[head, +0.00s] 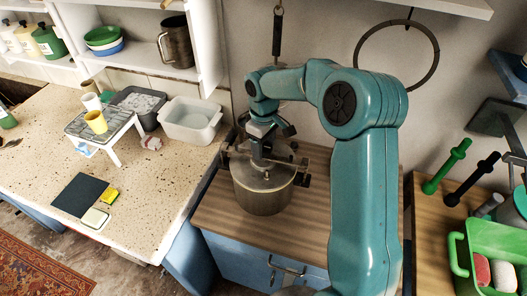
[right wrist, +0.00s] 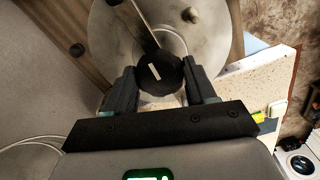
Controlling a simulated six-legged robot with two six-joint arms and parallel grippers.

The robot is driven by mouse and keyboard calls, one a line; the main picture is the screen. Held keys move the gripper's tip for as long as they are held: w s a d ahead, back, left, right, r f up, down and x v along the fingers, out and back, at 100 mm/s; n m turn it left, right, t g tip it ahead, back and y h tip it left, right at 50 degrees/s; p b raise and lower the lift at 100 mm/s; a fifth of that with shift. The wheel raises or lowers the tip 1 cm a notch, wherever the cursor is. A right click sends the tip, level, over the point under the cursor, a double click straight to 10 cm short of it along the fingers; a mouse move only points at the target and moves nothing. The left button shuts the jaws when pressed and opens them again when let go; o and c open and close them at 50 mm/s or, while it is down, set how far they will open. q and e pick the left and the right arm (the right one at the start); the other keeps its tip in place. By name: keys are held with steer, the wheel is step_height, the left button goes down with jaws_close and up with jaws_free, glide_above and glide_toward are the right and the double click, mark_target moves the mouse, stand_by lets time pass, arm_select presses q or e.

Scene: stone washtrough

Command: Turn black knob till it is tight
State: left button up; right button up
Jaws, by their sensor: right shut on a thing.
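A metal pot (head: 262,197) with a round lid stands on the wooden counter top (head: 325,215). The lid (right wrist: 112,40) fills the top of the right wrist view, with a metal bar across it. The black knob (right wrist: 160,70) sits over the lid's middle and has a white mark on its top. My right gripper (right wrist: 162,78) has one finger on each side of the knob and is shut on it. In the head view my right gripper (head: 262,135) points down over the pot, and the knob is hidden there. My left gripper is not in view.
A speckled counter (head: 150,185) at the left holds a white basin (head: 190,121), a grey tub (head: 140,104) and a small rack with cups. A green crate (head: 458,255) stands at the right. A black ring (head: 433,72) hangs on the wall behind my right arm.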

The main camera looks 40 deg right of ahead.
steer(key=m+b, duration=0.1)
steer(key=m, duration=0.2)
steer(key=shift+f+m, duration=0.1)
steer(key=shift+m, duration=0.3)
steer(key=m, duration=0.3)
steer(key=shift+m+b, duration=0.3)
steer(key=shift+b, duration=0.1)
steer(key=m, duration=0.3)
steer(key=shift+m+b, duration=0.35)
steer(key=shift+m, duration=1.05)
steer(key=o, duration=0.8)
